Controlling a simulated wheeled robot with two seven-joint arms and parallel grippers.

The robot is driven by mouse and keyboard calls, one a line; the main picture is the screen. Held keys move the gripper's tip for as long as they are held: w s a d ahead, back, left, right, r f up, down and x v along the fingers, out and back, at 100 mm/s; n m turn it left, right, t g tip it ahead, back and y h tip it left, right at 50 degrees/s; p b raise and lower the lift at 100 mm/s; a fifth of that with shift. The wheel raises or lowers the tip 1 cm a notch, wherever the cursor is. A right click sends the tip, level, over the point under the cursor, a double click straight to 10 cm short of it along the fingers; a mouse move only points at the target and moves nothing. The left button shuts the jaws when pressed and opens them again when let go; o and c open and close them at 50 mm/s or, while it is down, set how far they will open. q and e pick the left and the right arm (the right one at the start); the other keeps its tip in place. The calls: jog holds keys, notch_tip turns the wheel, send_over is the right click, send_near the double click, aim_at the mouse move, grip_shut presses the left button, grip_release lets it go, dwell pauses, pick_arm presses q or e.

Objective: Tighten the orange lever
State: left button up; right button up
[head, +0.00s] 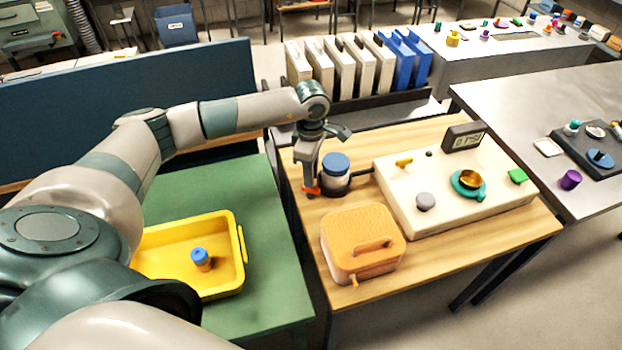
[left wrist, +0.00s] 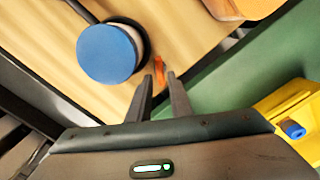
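The small orange lever (head: 312,191) is at the left edge of the wooden table, beside a jar with a blue lid (head: 336,164). In the left wrist view the orange lever (left wrist: 158,71) shows just at the fingertips, between their lines. My left gripper (head: 308,184) points down at the lever. In the left wrist view its two fingers (left wrist: 160,76) are apart with a narrow gap, and I see no clear contact with the lever. The blue lid (left wrist: 106,54) is up and left of the fingers there. My right gripper is not in view.
A cream console (head: 405,213) with knobs and a display stands right of the jar. An orange case (head: 362,242) sits in front. A yellow tray (head: 168,240) with a blue-capped item (head: 201,259) is on the green table (head: 262,200), left across a gap.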

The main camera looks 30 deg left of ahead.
aim_at(311, 191)
pick_arm(q)
notch_tip(311, 191, down, 2)
jog(key=shift+f+p, duration=0.15)
jog(key=shift+p, duration=0.15)
jog(key=shift+f, duration=0.75)
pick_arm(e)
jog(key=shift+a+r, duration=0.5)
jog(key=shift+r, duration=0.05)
pick_arm(q)
grip_shut()
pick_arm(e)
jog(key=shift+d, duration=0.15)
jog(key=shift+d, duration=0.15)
